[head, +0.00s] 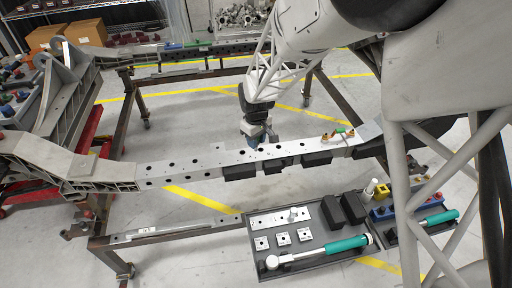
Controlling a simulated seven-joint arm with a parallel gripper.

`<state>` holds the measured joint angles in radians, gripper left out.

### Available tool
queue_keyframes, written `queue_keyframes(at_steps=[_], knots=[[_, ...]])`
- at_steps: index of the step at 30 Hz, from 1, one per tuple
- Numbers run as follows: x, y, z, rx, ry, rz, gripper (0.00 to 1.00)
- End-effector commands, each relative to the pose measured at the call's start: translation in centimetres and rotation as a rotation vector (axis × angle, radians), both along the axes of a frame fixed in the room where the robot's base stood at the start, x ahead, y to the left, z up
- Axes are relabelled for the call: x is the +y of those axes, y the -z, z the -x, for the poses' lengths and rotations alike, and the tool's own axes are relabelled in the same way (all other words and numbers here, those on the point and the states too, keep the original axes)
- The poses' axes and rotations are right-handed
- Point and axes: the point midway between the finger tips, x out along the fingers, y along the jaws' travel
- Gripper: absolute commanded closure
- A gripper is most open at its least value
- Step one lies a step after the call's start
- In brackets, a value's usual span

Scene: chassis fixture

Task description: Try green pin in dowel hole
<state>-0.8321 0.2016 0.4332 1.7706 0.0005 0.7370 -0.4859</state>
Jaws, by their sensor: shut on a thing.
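Black blocks (317,158) line the beam's front edge. Below, a dark tray (322,234) holds a plate, small square pieces, black blocks and a teal-handled mallet (345,244). Another tray at right holds a blue rack (395,211). A steel frame (165,234) stands at lower left.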

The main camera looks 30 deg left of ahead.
Motion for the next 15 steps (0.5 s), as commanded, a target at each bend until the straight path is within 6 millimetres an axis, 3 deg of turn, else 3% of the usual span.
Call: queue_keyframes(at_steps=[6,15], knots=[[1.8,0.7,-4.6,0.0,0.144,-0.001,1.0],[3.0,1.3,-7.9,0.0,0.258,-0.001,1.0]])
